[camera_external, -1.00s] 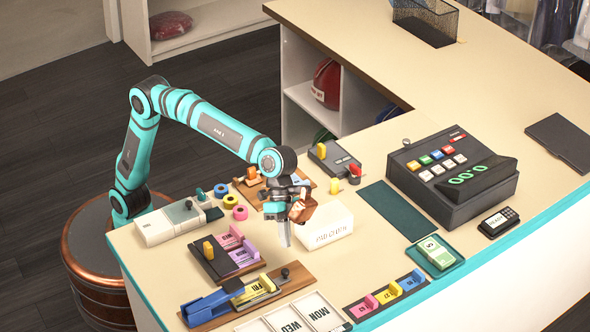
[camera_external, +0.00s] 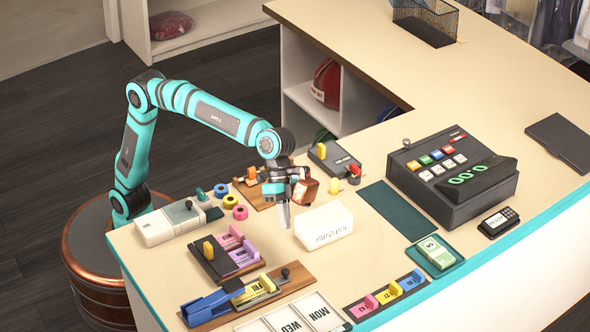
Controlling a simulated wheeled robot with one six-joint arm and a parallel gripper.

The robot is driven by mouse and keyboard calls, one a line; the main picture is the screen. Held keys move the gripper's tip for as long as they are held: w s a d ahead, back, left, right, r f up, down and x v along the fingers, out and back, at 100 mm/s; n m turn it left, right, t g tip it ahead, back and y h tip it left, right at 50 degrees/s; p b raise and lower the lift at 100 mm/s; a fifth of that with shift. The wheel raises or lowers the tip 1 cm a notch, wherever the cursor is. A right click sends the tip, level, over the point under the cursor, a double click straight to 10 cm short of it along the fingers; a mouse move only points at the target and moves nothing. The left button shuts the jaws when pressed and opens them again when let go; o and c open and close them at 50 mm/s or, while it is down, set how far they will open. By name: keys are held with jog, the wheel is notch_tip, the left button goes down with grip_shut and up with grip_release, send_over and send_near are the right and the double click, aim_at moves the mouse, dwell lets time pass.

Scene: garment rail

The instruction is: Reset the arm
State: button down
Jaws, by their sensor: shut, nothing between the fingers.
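My gripper (camera_external: 284,215) is shut and empty, pointing down above the counter (camera_external: 185,268). It hangs just left of a white box (camera_external: 323,226) with dark lettering. My teal and dark arm (camera_external: 215,112) arches up from its base at the left and comes down to the gripper from the upper left. The exact gap between the fingertips and the counter is hard to tell.
Near the gripper are a dark board with purple pieces (camera_external: 228,250), a blue stapler-like tool (camera_external: 212,306) and coloured tape rings (camera_external: 231,201). A cash register (camera_external: 450,180) stands at the right. The counter's far wing is mostly clear.

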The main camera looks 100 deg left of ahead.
jog(key=s+a+r+n+t+y, duration=0.1)
jog(key=s+a+r+t, duration=0.3)
jog(key=a, duration=0.6)
jog(key=s+a+r+n+t, duration=0.1)
jog(key=s+a+r, duration=0.2)
jog(key=s+a, duration=0.45)
jog(key=s+a+r+n+t+y, duration=0.1)
jog(key=s+a+r+t, duration=0.25)
jog(key=a, duration=0.85)
jog(key=s+a+f+t+y, duration=0.1)
jog(key=s+a+f+t, duration=0.1)
jog(key=s+a, duration=0.3)
jog(key=s+a+f+n+t+y, duration=0.1)
jog(key=s+a, duration=0.5)
jog(key=s, duration=0.6)
jog(key=s+a+f+t+y, duration=0.2)
jog(key=s+a, duration=0.3)
jog(key=s, duration=0.3)
jog(key=shift+s+a+f+n+t, duration=0.25)
jog(key=shift+a+f+n+t, duration=0.05)
jog(key=shift+t, duration=0.35)
